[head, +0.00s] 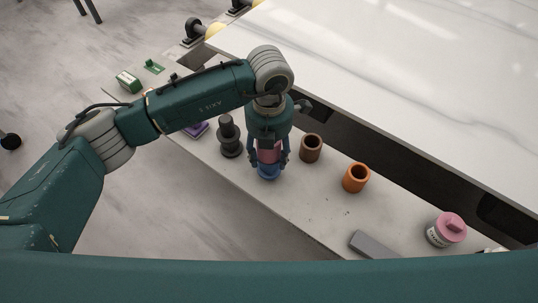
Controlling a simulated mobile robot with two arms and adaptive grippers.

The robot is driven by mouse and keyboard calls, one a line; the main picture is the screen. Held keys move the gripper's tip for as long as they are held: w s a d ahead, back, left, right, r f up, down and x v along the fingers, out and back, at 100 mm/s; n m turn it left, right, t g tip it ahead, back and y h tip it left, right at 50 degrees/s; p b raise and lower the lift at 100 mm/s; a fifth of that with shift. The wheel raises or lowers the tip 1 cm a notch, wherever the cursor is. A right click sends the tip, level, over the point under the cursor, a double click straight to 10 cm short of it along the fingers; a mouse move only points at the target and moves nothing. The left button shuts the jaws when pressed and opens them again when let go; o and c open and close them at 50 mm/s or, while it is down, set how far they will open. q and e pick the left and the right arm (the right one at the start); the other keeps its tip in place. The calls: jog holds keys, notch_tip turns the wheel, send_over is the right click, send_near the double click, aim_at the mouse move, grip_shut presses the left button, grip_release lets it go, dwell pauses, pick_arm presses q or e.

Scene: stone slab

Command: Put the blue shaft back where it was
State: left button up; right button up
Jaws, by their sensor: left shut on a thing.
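My left gripper (268,157) points down over the grey ledge, in the middle of the head view. It is shut on the blue shaft (268,173), whose blue lower end shows below the fingers. A pinkish part shows between the fingers; I cannot tell whether it belongs to the shaft. The fingers and wrist hide most of the held thing. I cannot tell whether its lower end touches the ledge. My right gripper is not in view.
On the ledge (305,200) stand a dark stepped piece (230,138) close left, a brown hollow cylinder (311,148) close right and an orange one (356,178) farther right. A grey block (374,245), pink-lidded jar (446,230), purple item (196,130) and green box (129,81) also lie there. The white slab (420,70) is behind.

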pick_arm(q)
jog(key=shift+f, duration=0.9)
jog(key=o, duration=1.4)
jog(key=shift+f, duration=0.1)
notch_tip(320, 180, up, 12)
jog(key=shift+r+b, duration=0.15)
jog(key=shift+b, duration=1)
